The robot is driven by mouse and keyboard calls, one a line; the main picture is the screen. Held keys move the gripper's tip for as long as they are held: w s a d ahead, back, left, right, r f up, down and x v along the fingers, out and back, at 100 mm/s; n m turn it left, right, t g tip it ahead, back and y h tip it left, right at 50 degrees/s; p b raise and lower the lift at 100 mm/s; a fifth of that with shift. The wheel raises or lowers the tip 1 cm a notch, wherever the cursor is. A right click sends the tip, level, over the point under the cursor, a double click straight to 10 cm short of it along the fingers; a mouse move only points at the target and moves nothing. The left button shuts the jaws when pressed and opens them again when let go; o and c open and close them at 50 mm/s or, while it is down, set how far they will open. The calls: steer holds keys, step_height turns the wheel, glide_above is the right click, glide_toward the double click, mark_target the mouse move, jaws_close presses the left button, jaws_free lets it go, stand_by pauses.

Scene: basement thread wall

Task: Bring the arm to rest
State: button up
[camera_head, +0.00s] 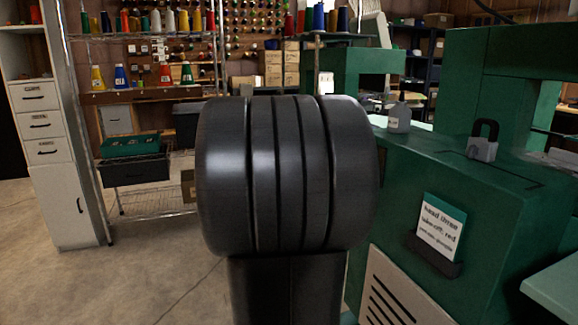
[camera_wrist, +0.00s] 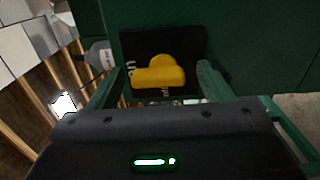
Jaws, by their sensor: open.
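My gripper (camera_wrist: 162,68) shows in the wrist view, its two green fingers spread wide apart. Beyond them is a yellow knob or handle (camera_wrist: 158,73) on a black plate (camera_wrist: 190,42) with white lettering, partly covered. The plate sits on a dark green surface. The fingers stand to either side of the yellow part; I cannot tell how far off it is, and nothing is gripped. In the head view my own black arm link fills the middle and hides what is behind it; my gripper does not show there.
A green machine (camera_head: 450,180) stands close on the right, with a padlock (camera_head: 483,142), a bottle (camera_head: 399,116) and a card (camera_head: 440,226) on it. A wire shelf (camera_head: 150,212) and white drawer cabinet (camera_head: 55,150) stand left. Concrete floor (camera_head: 160,270) is open at the front left.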

steer(key=n+p, duration=0.4)
steer(key=p, duration=0.3)
steer(key=n+p, duration=0.4)
steer(key=p, duration=0.4)
steer(key=n+p, duration=0.5)
steer(key=p, duration=0.3)
steer(key=shift+w+a+r, duration=0.1)
steer(key=shift+w+a, duration=0.15)
stand_by(0.5)
